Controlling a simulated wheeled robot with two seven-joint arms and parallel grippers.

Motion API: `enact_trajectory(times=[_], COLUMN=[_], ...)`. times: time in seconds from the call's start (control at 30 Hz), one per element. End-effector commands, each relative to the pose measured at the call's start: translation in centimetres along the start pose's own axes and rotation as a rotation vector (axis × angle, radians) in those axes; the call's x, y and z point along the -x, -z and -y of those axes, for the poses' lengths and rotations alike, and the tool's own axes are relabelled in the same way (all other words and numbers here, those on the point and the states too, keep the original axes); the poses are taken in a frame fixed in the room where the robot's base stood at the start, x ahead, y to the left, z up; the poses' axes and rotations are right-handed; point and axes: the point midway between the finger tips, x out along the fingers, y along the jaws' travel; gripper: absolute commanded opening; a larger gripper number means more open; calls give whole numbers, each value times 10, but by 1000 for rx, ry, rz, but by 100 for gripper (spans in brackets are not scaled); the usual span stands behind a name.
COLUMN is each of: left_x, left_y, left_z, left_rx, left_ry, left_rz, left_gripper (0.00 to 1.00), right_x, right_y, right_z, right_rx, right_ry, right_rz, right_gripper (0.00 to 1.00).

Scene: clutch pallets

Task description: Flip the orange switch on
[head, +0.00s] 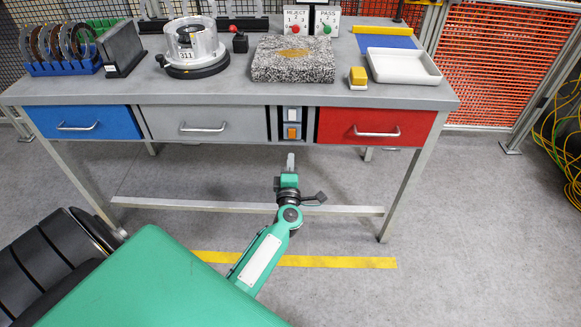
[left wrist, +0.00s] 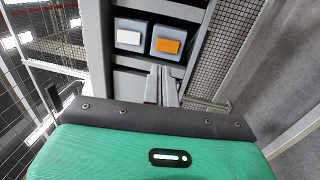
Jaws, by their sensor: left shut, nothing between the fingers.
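The orange switch (head: 292,133) sits on a panel in the front of the bench, between the grey drawer and the red drawer, below a white switch (head: 292,115). In the left wrist view the orange switch (left wrist: 167,45) is to the right of the white switch (left wrist: 129,37). My left gripper (head: 291,158) is shut and empty, its fingers pointing up just below the orange switch in the head view. In the left wrist view the fingertips (left wrist: 162,72) are close to the orange switch; I cannot tell whether they touch its panel. My right gripper is not in view.
The bench (head: 240,92) has a blue drawer (head: 85,123), a grey drawer (head: 190,124) and a red drawer (head: 372,128), each with a protruding handle. A crossbar (head: 160,203) runs low behind my arm.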

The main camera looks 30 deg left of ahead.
Motion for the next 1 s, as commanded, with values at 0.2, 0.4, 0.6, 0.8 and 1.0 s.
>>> enact_trajectory(times=[0.2,0.4,0.6,0.8,1.0], left_x=[-46,-77,-91,-93,-93], left_y=[0,0,0,0,0], left_z=[-1,0,0,0,0], left_rx=[-1,-2,-1,-1,-1], left_ry=[-3,-2,0,0,0], left_rz=[0,0,0,0,0], left_gripper=[0,0,0,0,0], right_x=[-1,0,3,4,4], right_y=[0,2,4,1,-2], right_z=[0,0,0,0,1], right_rx=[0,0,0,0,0], right_ry=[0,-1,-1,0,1], right_rz=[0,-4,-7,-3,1], right_gripper=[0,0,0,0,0])
